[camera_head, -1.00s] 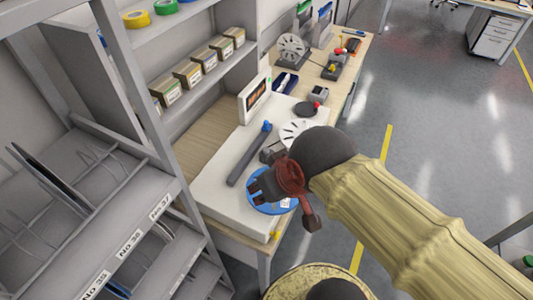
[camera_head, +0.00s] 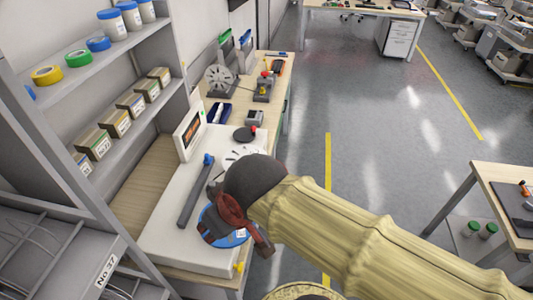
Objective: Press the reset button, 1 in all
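A white machine (camera_head: 160,228) with an upright display (camera_head: 190,130) stands on the wooden bench. A grey bar with a blue knob (camera_head: 208,160) lies along its top, and a blue disc (camera_head: 241,236) sits near its front. A small yellow part (camera_head: 239,266) is at its front right corner. A black disc with a small red top (camera_head: 252,129) is at its far end. I cannot tell which of these is the reset button. My gripper (camera_head: 216,216), dark with a reddish-brown part, is above the blue disc and covers much of it. Its finger opening cannot be made out.
A grey shelf (camera_head: 120,69) with small boxes, tape rolls and jars rises left of the machine. A reel device (camera_head: 220,79) and small tools stand farther along the bench. The floor to the right is open, with another table (camera_head: 489,178) at the right edge.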

